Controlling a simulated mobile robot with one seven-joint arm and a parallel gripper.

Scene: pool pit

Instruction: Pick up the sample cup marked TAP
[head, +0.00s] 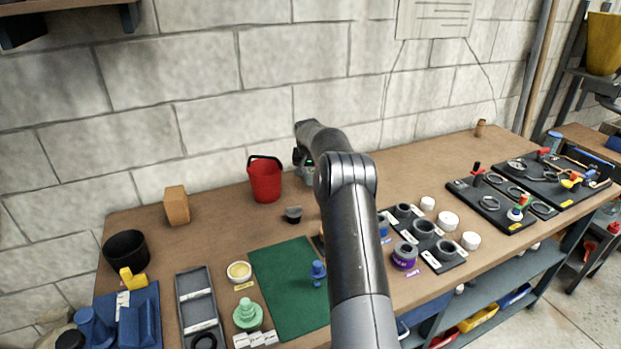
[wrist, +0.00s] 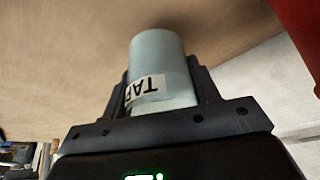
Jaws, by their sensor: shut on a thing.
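The sample cup marked TAP (wrist: 158,65) shows in the wrist view as a pale grey-blue cylinder with a white label, upside down in the picture. My gripper (wrist: 160,100) has a finger on each side of it and is shut on it. In the head view my arm reaches toward the back of the bench, and my gripper (head: 303,160) is mostly hidden behind my own arm link. I cannot tell from these views whether the cup touches the bench.
A red bucket (head: 265,182) stands close to the left of my gripper. A small dark cup (head: 293,214) is in front of it. A green mat (head: 285,265), a black holder tray (head: 440,258) and white lids (head: 448,221) lie nearer. The block wall is just behind.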

